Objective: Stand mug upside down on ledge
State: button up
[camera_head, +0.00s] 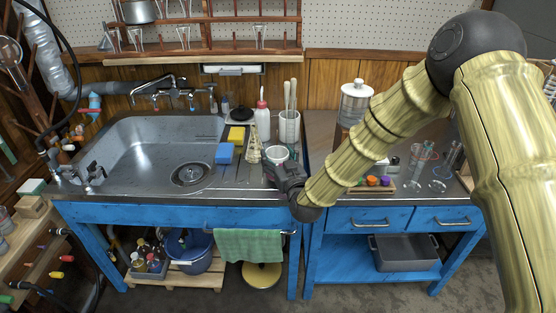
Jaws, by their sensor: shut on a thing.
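A pale grey-white mug (276,153) is at the tip of my gripper (281,165), which is shut on it. It is over the right part of the steel sink unit. Its dark rim ring or opening seems to face up, but it is too small to be sure. I cannot tell whether it touches the surface below. The steel ledge (222,180) right of the sink basin is partly covered by my gripper and by items standing there. My arm comes in from the right and hides part of the neighbouring worktop.
On the ledge stand a blue sponge (224,153), a yellow sponge (236,136), a white bottle (262,122), a brush (254,147) and a utensil holder (289,128). The sink basin (150,150) is empty. A green towel (249,245) hangs in front.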

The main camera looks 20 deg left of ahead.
jog(key=shift+f, duration=0.6)
jog(key=shift+f, duration=0.2)
jog(key=o, duration=1.2)
jog(key=shift+r, duration=0.2)
jog(key=v, duration=1.2)
